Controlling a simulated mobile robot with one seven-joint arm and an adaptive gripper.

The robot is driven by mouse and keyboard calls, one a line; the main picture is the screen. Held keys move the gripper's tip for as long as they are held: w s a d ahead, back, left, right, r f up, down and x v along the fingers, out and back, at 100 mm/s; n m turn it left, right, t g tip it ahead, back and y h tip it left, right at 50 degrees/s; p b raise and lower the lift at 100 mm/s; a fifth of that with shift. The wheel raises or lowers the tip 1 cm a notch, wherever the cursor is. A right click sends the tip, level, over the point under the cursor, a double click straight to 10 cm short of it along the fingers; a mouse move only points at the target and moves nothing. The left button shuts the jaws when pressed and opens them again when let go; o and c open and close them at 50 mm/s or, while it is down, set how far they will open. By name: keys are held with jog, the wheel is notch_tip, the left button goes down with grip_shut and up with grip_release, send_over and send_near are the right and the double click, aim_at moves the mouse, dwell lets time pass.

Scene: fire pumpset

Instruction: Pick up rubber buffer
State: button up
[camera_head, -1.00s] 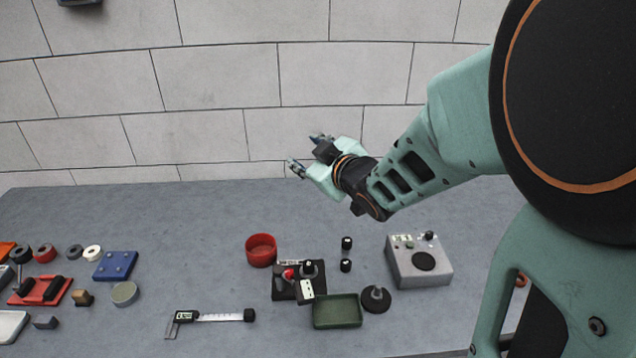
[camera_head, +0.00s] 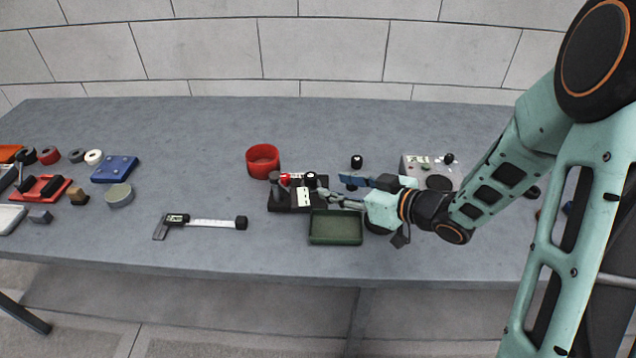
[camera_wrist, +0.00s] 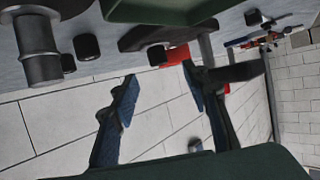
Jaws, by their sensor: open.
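Small black cylinders that look like rubber buffers stand on the table. One buffer (camera_head: 357,161) is behind my gripper in the head view. The wrist view shows a nearer black cylinder (camera_wrist: 87,47) and another (camera_wrist: 68,63) partly hidden behind it, both left of the fingers. My gripper (camera_head: 338,190) is open and reaches left, low over the table, close to the black block with knobs (camera_head: 284,199). In the wrist view my gripper (camera_wrist: 160,78) has its two blue-padded fingers apart and nothing between them. The second cylinder is hidden by my gripper in the head view.
A green tray (camera_head: 336,240) lies just in front of the gripper. A red cup (camera_head: 263,168) stands to the left. A grey control box (camera_head: 412,164) is partly behind my arm. A caliper (camera_head: 205,223) lies left. The table between the caliper and the red cup is clear.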

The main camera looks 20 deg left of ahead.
aim_at(315, 178)
jog(key=b+x, duration=0.1)
jog(key=x, duration=0.7)
jog(key=shift+w+a+f, duration=0.15)
jog(key=shift+w+a, duration=0.1)
jog(key=shift+w, duration=0.05)
jog(key=c, duration=1.1)
